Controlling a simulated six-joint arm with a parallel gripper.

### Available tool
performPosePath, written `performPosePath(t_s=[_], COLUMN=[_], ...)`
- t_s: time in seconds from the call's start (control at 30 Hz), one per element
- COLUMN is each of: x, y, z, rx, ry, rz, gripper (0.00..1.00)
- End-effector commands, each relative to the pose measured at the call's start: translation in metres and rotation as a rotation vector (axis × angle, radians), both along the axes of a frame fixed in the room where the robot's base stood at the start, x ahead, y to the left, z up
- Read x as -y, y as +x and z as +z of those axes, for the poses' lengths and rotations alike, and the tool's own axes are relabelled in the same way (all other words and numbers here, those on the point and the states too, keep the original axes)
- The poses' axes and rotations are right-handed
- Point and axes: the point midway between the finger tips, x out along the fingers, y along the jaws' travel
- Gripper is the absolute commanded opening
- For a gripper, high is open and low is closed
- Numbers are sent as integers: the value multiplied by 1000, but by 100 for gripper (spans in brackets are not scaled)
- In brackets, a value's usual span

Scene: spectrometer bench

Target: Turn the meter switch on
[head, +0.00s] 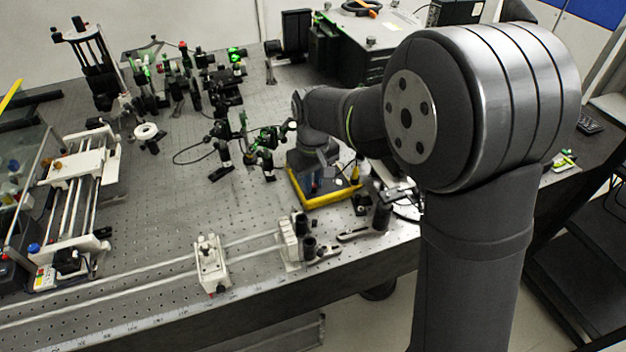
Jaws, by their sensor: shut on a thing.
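The meter (330,196), a dark box with a yellow rim, sits on the optical bench right of centre. A small bluish patch shows on its face. My gripper (326,170) reaches down over the meter from behind, with its fingertips at the meter's top. The fingers are small and dark in this view. They are shut on what seems to be the meter switch, which is too small and too covered to make out.
Several optics mounts (265,150) stand close left of the meter. Dark posts (382,212) stand at its right front, near the bench edge. A white carriage (211,262) sits on a rail at the front. Bare perforated bench (190,215) lies to the left.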

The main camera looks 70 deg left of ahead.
Motion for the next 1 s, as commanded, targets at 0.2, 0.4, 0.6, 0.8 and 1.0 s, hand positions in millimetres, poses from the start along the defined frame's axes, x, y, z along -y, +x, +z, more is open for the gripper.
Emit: performPosePath(t_s=[0.2, 0.4, 0.6, 0.8, 1.0], x=[0, 0, 0, 0, 0], y=[0, 1, 1, 1, 1], z=[0, 0, 0, 0, 0], rx=[0, 0, 0, 0, 0], ry=[0, 0, 0, 0, 0], rz=[-204, -388, -545, -660, -726], gripper=[0, 0, 0, 0, 0])
